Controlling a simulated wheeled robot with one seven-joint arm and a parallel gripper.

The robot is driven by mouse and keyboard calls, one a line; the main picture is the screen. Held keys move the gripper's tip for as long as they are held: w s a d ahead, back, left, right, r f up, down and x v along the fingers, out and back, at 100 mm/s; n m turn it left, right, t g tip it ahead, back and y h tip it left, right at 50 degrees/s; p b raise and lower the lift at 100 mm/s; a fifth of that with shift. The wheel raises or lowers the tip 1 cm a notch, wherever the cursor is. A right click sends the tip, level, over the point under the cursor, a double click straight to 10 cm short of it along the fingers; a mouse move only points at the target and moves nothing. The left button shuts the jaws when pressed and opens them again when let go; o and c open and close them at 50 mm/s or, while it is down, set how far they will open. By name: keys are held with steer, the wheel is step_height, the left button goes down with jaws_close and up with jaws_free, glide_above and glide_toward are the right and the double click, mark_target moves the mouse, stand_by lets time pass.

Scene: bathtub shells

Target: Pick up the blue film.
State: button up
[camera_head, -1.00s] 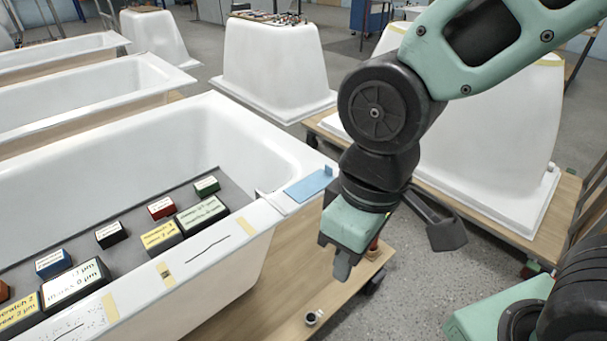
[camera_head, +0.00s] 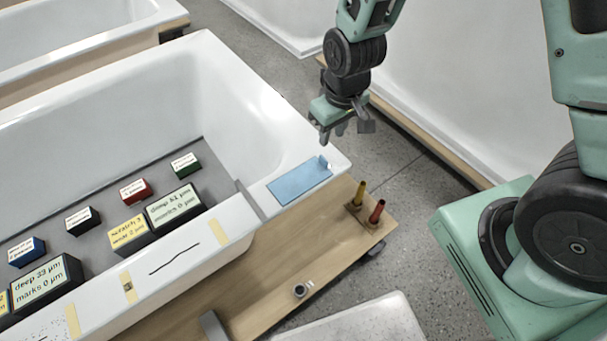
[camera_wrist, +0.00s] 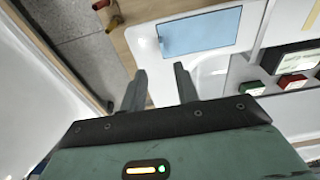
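The blue film (camera_head: 298,184) is a flat light-blue rectangle lying on the white rim at the right end of the near bathtub shell (camera_head: 262,205). A small upright tab (camera_head: 323,162) shows at its far right corner. The film also shows in the wrist view (camera_wrist: 198,34), beyond my fingertips. My gripper (camera_head: 331,138) is above and behind the film in the head view, beyond the tub's corner. In the wrist view my gripper (camera_wrist: 161,72) has its two fingers apart with nothing between them. It does not touch the film.
Several labelled blocks, such as a green-sided one (camera_head: 173,207), sit on a grey strip (camera_head: 215,180) in the tub. A yellow-handled tool (camera_head: 360,190) and a red-handled one (camera_head: 377,211) stand on the wooden board (camera_head: 290,260). A large white shell (camera_head: 450,90) stands behind my arm.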

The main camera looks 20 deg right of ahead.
mark_target(324, 158)
steer(key=f, duration=0.4)
steer(key=shift+w, duration=0.2)
steer(key=shift+w+a+f+p, duration=0.15)
steer(key=shift+f+p, duration=0.15)
steer(key=shift+f, duration=0.6)
steer(key=shift+w+a+f+p, duration=0.1)
steer(key=shift+f+p, duration=0.2)
steer(key=shift+f, duration=0.6)
steer(key=shift+w+a+f+p, duration=0.15)
steer(key=shift+f+p, duration=0.15)
steer(key=shift+f, duration=0.6)
jaws_close()
